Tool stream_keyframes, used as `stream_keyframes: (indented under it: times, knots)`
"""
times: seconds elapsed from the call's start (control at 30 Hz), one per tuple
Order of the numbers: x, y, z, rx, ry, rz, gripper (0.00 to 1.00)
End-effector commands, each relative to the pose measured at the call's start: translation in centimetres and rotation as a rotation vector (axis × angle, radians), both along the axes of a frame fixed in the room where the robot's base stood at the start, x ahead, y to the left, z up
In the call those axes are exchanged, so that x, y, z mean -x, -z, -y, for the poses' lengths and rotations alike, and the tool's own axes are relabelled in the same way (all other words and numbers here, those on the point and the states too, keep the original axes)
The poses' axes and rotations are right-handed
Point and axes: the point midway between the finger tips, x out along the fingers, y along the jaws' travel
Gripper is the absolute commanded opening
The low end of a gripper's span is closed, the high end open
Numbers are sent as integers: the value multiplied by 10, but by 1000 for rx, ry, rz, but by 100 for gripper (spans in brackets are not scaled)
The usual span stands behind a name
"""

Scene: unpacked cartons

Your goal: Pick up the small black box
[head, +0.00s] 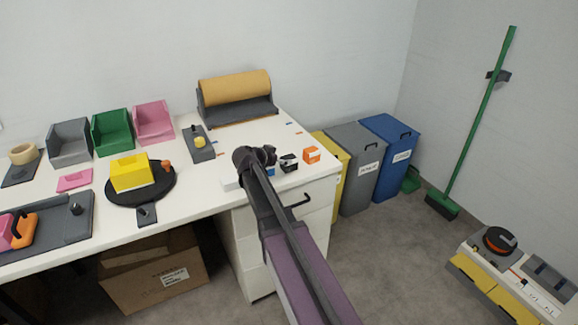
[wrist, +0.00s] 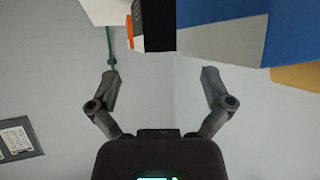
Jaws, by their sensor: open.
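The small black box (head: 289,162) stands near the right end of the white tabletop, between an orange box (head: 312,155) and a small blue item (head: 270,171). My gripper (head: 267,155) is just left of the black box in the head view, over the tabletop. In the wrist view, my gripper (wrist: 160,74) has its two fingers spread wide with nothing between them. A black shape (wrist: 155,22), which looks like the black box, is cut off by the top edge, beyond the fingertips. An orange strip (wrist: 130,28) is beside it.
A dark tool with a yellow knob (head: 199,142) and a paper roll (head: 235,86) stand behind and left of my gripper. A yellow box on a black round plate (head: 168,188) is further left. Grey (head: 355,165) and blue (head: 392,155) bins stand beyond the table's right end.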

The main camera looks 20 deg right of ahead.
Motion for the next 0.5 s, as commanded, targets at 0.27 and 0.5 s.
stream_keyframes:
  times: [0.27, 0.5]
  knots:
    - [-12, 17, 23, 0, 1, 0, 100]
    - [-13, 17, 27, 0, 1, 0, 100]
